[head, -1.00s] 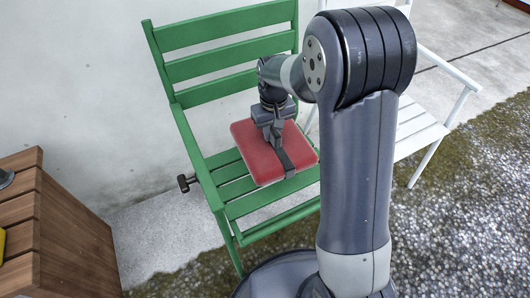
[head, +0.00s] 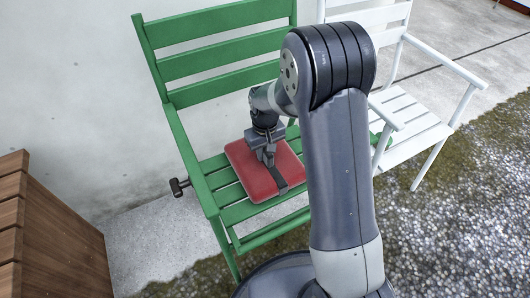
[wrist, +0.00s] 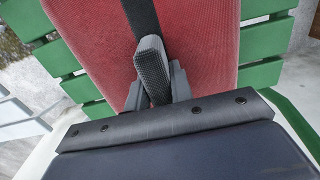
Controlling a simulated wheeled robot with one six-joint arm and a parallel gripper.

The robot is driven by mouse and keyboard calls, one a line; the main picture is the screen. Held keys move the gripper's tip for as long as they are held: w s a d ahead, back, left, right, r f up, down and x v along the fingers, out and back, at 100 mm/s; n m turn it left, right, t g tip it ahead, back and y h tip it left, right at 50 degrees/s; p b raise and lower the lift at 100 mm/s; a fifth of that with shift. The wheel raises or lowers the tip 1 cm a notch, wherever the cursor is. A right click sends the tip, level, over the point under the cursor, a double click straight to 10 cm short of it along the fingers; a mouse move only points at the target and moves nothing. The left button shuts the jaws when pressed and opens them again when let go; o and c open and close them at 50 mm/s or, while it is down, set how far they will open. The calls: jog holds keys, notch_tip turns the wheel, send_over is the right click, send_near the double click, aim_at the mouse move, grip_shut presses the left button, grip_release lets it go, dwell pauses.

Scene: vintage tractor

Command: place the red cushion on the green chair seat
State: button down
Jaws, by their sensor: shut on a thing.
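The red cushion (head: 246,176) has a dark strap across it and lies flat on or just above the slats of the green chair seat (head: 231,214); I cannot tell whether it touches them. My gripper (head: 268,156) is above the cushion, pointing down, shut on its dark strap. In the wrist view the red cushion (wrist: 205,40) fills the middle, with green slats (wrist: 262,75) showing on both sides. There my gripper (wrist: 155,85) has its fingers around the strap. My arm hides the right part of the chair in the head view.
A white chair (head: 412,125) stands to the right of the green one. A wooden crate-like box (head: 50,235) is at the lower left. A dark knob (head: 180,187) sticks out at the green chair's left side. A pale wall is behind.

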jog(key=c, duration=1.3)
grip_release()
jog(key=shift+f, duration=0.1)
jog(key=shift+o, duration=0.2)
notch_tip(320, 180, up, 12)
jog(key=p, duration=0.3)
jog(key=shift+r+p, duration=0.2)
jog(key=shift+p, duration=0.2)
